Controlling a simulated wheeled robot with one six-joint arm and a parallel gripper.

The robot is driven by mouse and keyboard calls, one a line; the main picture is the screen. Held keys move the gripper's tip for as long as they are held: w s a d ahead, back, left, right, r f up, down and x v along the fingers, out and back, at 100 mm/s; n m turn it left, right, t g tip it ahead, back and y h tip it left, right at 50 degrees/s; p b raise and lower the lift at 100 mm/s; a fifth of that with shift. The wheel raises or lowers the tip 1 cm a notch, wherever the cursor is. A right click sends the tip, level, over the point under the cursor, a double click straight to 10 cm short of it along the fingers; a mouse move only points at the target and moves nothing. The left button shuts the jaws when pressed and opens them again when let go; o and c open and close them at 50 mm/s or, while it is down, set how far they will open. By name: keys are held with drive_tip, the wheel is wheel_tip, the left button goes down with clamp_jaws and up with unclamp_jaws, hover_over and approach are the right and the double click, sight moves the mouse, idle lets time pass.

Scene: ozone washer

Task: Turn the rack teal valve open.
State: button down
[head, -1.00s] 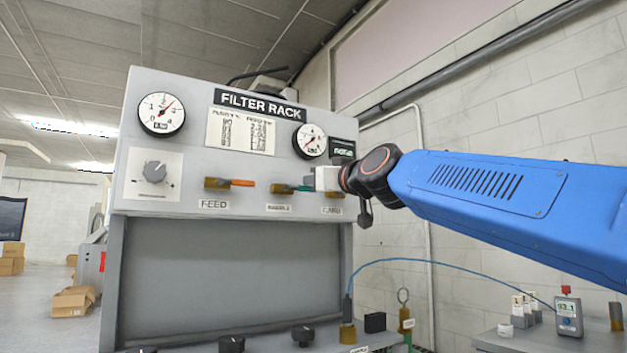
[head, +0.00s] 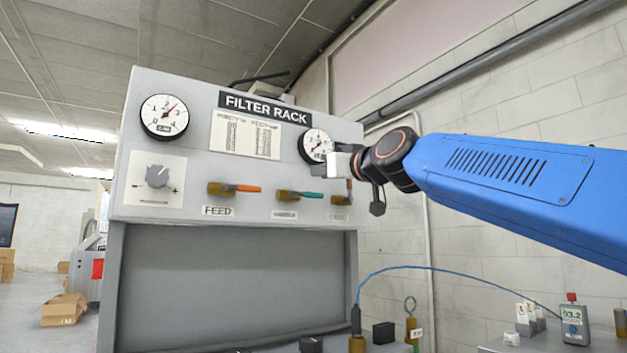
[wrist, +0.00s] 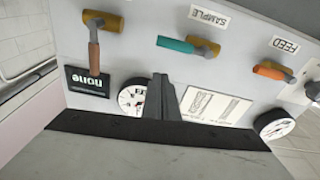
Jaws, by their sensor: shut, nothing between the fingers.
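The teal valve handle (head: 312,195) is on the filter rack's front panel, the middle of three, on a brass body (head: 288,195). It lies horizontal, pointing right in the head view. In the wrist view, which is upside down, the teal handle (wrist: 175,45) points left, next to the SAMPLE label (wrist: 209,17). My gripper (head: 335,165) is up and right of the teal handle in the head view, in front of the right gauge's lower edge. In the wrist view, my gripper's fingers (wrist: 160,80) are together and empty, apart from the handle.
An orange FEED handle (head: 247,188) lies horizontal on the left. A brown-orange handle (head: 349,187) on the right valve points up, close to my gripper. Two gauges (head: 164,116) and a grey knob (head: 157,176) are on the panel. A blue cable (head: 430,268) arches below my arm.

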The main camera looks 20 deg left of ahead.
drive_tip(key=v, duration=0.9)
drive_tip(key=shift+s, duration=0.15)
drive_tip(key=s+d+f+m+g+h, duration=0.1)
drive_tip(key=d+f+m+h, duration=0.15)
drive_tip(key=d+f, duration=0.7)
drive_tip(key=s+d+f+m+g+h, duration=0.1)
drive_tip(key=d+f+h, duration=0.35)
drive_tip(key=f, duration=0.75)
drive_tip(key=s+d+f+m+h, duration=0.1)
drive_tip(key=d+f, duration=0.8)
drive_tip(key=f, duration=0.2)
drive_tip(key=s+d+f+m+g+h, duration=0.2)
drive_tip(key=s+d+f, duration=0.4)
drive_tip(key=f, duration=0.5)
drive_tip(key=s+d+f+m+g+h, duration=0.2)
drive_tip(key=s+d+f, duration=0.5)
drive_tip(key=f, duration=0.4)
drive_tip(key=s+d+f+m+g+h, duration=0.1)
drive_tip(key=s+d+f+m+h, duration=0.1)
drive_tip(key=s+d+f, duration=0.5)
wheel_tip(320, 180, down, 5)
drive_tip(key=shift+s+f+m+g+h, duration=0.1)
drive_tip(key=shift+s+m+g+h, duration=0.35)
drive_tip(key=shift+s, duration=0.3)
